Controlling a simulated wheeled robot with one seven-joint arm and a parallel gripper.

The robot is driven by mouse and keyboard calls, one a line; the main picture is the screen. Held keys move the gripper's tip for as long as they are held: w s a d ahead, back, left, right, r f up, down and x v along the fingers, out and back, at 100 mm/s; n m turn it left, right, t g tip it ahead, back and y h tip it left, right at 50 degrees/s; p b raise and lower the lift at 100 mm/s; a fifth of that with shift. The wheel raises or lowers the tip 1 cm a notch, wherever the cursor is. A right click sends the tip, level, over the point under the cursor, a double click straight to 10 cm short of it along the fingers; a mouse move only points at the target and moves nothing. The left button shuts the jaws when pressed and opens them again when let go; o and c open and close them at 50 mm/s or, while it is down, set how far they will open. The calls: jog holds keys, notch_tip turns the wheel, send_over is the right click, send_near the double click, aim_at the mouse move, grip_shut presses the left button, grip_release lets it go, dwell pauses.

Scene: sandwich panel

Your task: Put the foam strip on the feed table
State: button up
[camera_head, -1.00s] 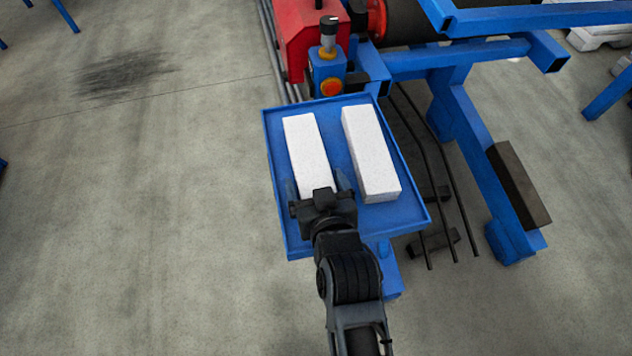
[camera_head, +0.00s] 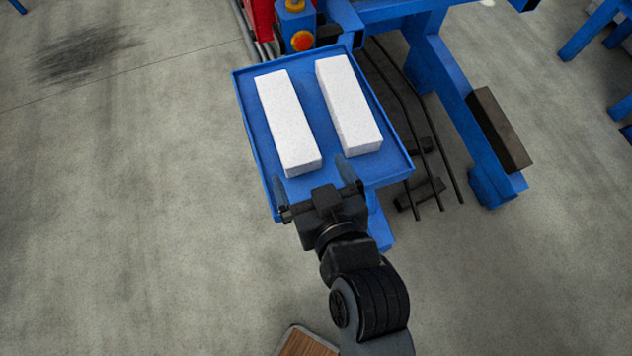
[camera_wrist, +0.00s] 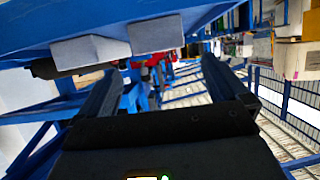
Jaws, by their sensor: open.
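Two white foam strips lie side by side on the blue feed table, the left strip (camera_head: 287,120) and the right strip (camera_head: 348,103). Both lie flat and apart, lengthwise away from me, inside the raised rim of the feed table (camera_head: 256,160). My gripper (camera_head: 312,178) is open and empty at the table's near edge, just short of the left strip's near end. In the wrist view the open fingers (camera_wrist: 160,70) have nothing between them, and the ends of two pale blocks (camera_wrist: 90,50) show near the top. I cannot tell which strip the task means.
A blue machine frame (camera_head: 440,75) stands right of the table, with a dark block (camera_head: 500,130) on its leg and dark rods (camera_head: 405,110) beside it. An orange-red button (camera_head: 302,41) is at the table's far end. The floor to the left is clear.

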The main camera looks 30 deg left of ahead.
jog(key=s+d+m+t+h, duration=0.2)
jog(key=s+d+m+h, duration=0.15)
jog(key=d, duration=0.65)
jog(key=s+d+m+t+h, duration=0.25)
jog(key=s+d, duration=0.25)
jog(key=d, duration=0.6)
jog(key=s+d+r+m+t+h, duration=0.1)
jog(key=s+d+r+m+h, duration=0.3)
jog(key=s+d+r, duration=0.5)
jog(key=s+d, duration=0.2)
jog(key=d, duration=0.2)
jog(key=shift+s, duration=0.4)
jog(key=shift+r+t, duration=0.1)
jog(key=shift+t, duration=0.15)
